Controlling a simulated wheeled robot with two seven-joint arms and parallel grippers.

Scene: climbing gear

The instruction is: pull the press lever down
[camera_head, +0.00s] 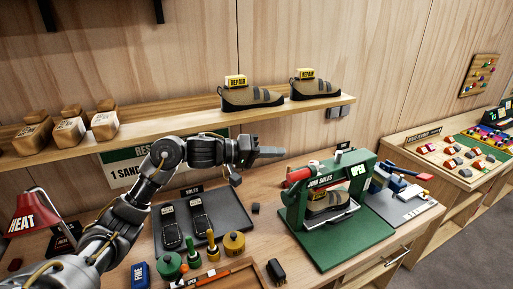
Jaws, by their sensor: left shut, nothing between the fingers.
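The green press (333,246) stands on the workbench right of centre, with an "OPEN" label on its upright and a "JOIN SOLES" label across its front. A red-ended bar, which looks like the press lever (300,174), sticks out at the press's upper left. A tan and grey shoe (322,205) sits inside the press. My left gripper (272,153) is shut and empty. It points right, above and left of the red end in the picture, with a visible gap between them. My right gripper is not in view.
A shelf (190,118) behind my left arm holds two shoes with "REPAIR" tags and several wooden shoe forms. A dark mat (232,207) with two soles, glue pots (234,243) and a wooden tray (225,275) lie left of the press. A blue vice (392,180) stands to its right.

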